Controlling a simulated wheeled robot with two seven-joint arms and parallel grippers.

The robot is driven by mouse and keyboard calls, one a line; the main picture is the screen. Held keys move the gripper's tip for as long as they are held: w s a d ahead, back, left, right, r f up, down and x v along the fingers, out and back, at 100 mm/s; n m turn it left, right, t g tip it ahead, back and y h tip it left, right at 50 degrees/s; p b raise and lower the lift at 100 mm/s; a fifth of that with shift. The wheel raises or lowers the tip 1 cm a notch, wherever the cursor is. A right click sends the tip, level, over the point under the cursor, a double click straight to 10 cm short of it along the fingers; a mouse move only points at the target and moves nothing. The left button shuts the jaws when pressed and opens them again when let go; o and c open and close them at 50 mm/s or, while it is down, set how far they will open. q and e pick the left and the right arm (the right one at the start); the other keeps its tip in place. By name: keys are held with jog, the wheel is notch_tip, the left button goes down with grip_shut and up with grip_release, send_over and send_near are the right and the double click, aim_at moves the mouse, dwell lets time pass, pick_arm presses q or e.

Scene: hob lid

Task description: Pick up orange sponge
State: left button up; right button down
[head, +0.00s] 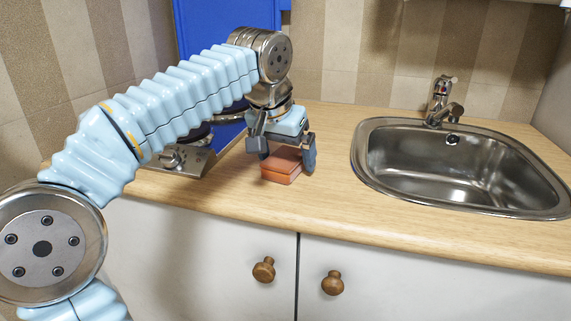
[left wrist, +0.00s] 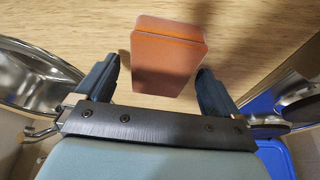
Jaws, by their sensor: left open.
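The orange sponge (head: 281,171) is a small block on the wooden counter, left of the sink. My left gripper (head: 288,160) is open just above and around it in the head view, with a finger to each side. In the left wrist view the sponge (left wrist: 167,55) appears ahead of and partly between the two open fingers of the left gripper (left wrist: 157,82). I cannot tell whether the fingers touch it. My right gripper is in neither view.
A metal sink (head: 455,165) with a tap (head: 440,102) lies to the right. A hob (head: 180,158) with a raised blue lid (head: 215,20) is at the left, behind my arm. The counter (head: 322,190) is clear between sponge and sink.

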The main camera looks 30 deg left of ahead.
aim_at(290, 153)
pick_arm(q)
jog(key=shift+f, duration=0.2)
dwell(0.3)
jog(key=c, duration=1)
jog(key=shift+r, duration=0.45)
notch_tip(290, 153, up, 3)
jog(key=shift+f, duration=0.15)
jog(key=shift+s+d+r, duration=4.95)
jog(key=shift+s+r, duration=0.05)
